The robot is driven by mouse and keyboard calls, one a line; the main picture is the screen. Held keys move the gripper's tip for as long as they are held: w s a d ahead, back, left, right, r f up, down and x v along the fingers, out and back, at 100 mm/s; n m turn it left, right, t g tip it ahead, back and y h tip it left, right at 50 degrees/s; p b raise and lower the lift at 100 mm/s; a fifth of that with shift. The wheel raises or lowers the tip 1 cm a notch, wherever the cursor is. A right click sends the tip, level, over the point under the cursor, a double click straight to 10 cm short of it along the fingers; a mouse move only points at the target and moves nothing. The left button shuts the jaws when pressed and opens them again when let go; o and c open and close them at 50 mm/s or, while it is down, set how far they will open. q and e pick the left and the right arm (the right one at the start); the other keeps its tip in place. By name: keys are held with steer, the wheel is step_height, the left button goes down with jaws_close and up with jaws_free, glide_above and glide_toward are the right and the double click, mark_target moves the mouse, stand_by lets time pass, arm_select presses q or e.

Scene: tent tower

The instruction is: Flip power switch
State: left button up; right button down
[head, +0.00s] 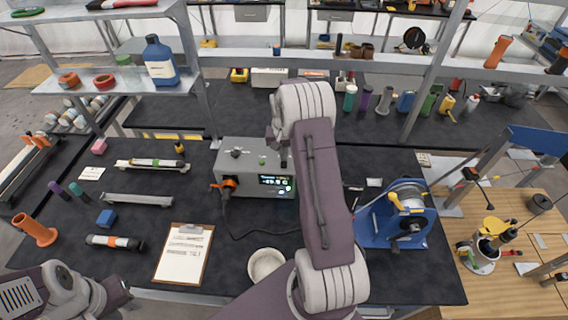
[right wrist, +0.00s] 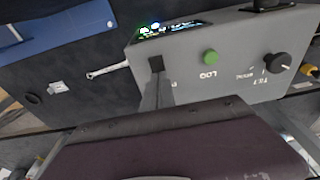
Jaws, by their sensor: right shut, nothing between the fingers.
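The grey power box (head: 228,160) stands in the middle of the dark bench, with a lit display (head: 276,182) on its front. A green button (head: 262,160) and a black knob (head: 237,153) are on its top; the right wrist view shows the box (right wrist: 235,85), the green button (right wrist: 210,57) and the knob (right wrist: 278,62) close up.
A clipboard (head: 184,254) and a white bowl (head: 266,265) lie in front of the box. A blue winch (head: 396,220) stands to its right. An orange plug (head: 228,183) and cable are at the box's left front. Shelf posts rise behind.

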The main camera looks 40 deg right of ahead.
steer(key=shift+f, duration=0.2)
step_height(320, 180, up, 7)
steer(key=p, duration=0.5)
stand_by(0.5)
